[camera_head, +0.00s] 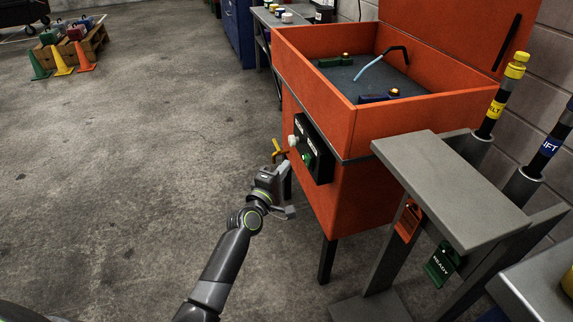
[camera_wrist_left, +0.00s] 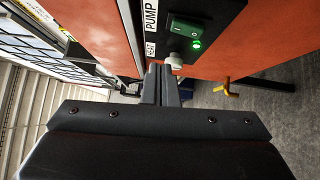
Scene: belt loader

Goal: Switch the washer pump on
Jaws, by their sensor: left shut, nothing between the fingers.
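The orange washer (camera_head: 330,190) stands at the centre right with its lid up. Its black control panel (camera_head: 318,165) carries a green rocker switch, which shows in the left wrist view (camera_wrist_left: 186,27) beside a PUMP label (camera_wrist_left: 151,14). A small green lamp (camera_wrist_left: 196,44) by the switch is lit. A pale knob (camera_wrist_left: 175,60) sits at the panel's edge. My left gripper (camera_head: 279,166) is in front of the panel; its fingers (camera_wrist_left: 160,72) are shut and empty, with tips close to the knob. I cannot tell if they touch. A pale blue stream (camera_head: 368,68) comes from the black spout (camera_head: 396,50) in the basin.
A yellow valve handle (camera_head: 279,151) sticks out beside the panel. A grey stand (camera_head: 455,185) with hanging tags and upright levers is close on the right. The floor left of my arm is clear.

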